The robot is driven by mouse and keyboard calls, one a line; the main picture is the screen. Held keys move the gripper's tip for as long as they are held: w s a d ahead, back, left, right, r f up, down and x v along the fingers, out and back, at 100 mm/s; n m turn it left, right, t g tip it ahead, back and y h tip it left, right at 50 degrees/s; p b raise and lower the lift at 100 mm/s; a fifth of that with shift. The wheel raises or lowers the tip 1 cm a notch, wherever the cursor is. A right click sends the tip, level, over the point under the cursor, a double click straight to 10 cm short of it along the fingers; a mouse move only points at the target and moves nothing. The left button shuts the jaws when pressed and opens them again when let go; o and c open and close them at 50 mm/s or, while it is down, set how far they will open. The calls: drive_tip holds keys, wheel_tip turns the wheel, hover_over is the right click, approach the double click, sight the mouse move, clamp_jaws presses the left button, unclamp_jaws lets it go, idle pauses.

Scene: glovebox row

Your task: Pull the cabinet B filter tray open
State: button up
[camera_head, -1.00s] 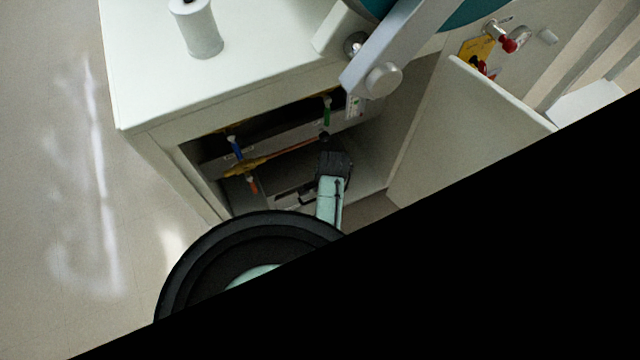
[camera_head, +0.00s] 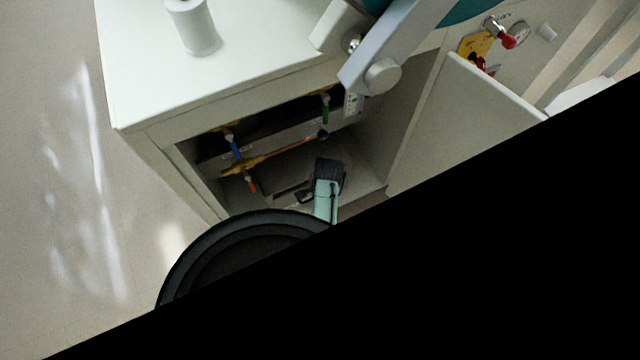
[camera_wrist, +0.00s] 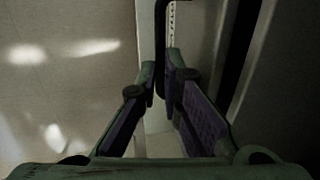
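The open cabinet (camera_head: 160,137) stands below a white worktop, with dark space inside. My gripper (camera_head: 329,165) reaches low into its opening, near the floor of the cabinet. A black handle bar (camera_wrist: 160,45) runs between my fingertips in the wrist view, where my gripper (camera_wrist: 162,75) appears closed around it. The bar sits in front of a pale, upright panel with a perforated strip (camera_wrist: 172,20), which looks like the filter tray's front. In the head view a dark bracket-like piece (camera_head: 304,196) shows left of my gripper; my arm and the black area hide the rest.
Pipes with a blue-handled valve (camera_head: 235,148), a green one (camera_head: 325,110) and an orange one (camera_head: 250,183) cross the cabinet above and left of my gripper. The cabinet door (camera_head: 465,125) stands open at right. Clear floor (camera_head: 70,200) lies at left.

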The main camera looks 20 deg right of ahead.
idle(0.8)
drive_tip(key=o, duration=0.4)
drive_tip(key=shift+f, duration=0.1)
drive_tip(key=shift+c, duration=0.2)
wheel_tip(320, 180, up, 12)
drive_tip(key=s+p, duration=0.2)
drive_tip(key=p, duration=1)
drive_tip(key=shift+s, duration=0.25)
drive_tip(key=shift+r, duration=0.25)
wheel_tip(320, 180, up, 12)
drive_tip(key=s, duration=0.2)
drive_tip(key=shift+s+f, duration=0.2)
drive_tip(key=shift+d, duration=0.1)
idle(0.7)
